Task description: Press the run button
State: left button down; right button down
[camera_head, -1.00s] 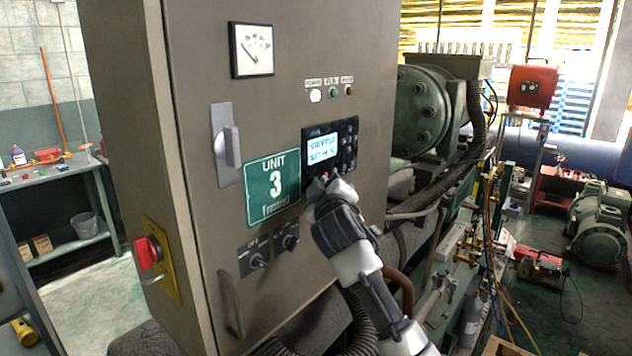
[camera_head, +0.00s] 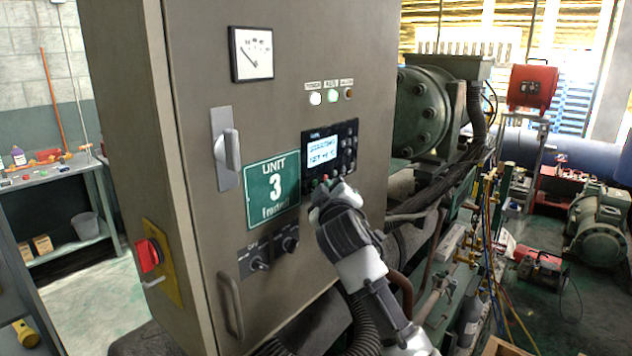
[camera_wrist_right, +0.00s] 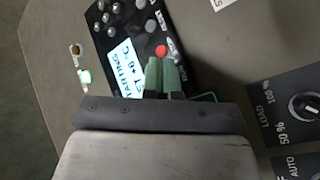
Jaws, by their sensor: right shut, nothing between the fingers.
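The control panel (camera_head: 345,141) on the cabinet front has a lit display (camera_head: 323,151) and several keys. In the right wrist view the display (camera_wrist_right: 126,66) reads STARTING. A red button (camera_wrist_right: 161,50) shows just beyond my right gripper's fingertips. The run button cannot be made out clearly; the fingers cover that part of the button row. My right gripper (camera_head: 322,186) is shut and empty at the panel's lower edge. Its fingers (camera_wrist_right: 163,74) also show in the right wrist view; contact cannot be told. My left gripper is not in view.
The cabinet carries a gauge (camera_head: 251,53), indicator lamps with the green one (camera_head: 333,96) lit, a door handle (camera_head: 226,148), knobs (camera_head: 290,243) below and a red switch (camera_head: 149,255) on its side. Compressor machinery (camera_head: 424,112) stands close at the right.

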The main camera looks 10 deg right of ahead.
jog(key=shift+s+d, duration=0.1)
jog(key=shift+d, duration=0.05)
jog(key=s+d+p, duration=0.1)
jog(key=s, duration=0.1)
jog(key=s+d+p, duration=0.1)
jog(key=s+d, duration=0.1)
dwell(0.5)
jog(key=shift+f, duration=0.1)
dwell(0.4)
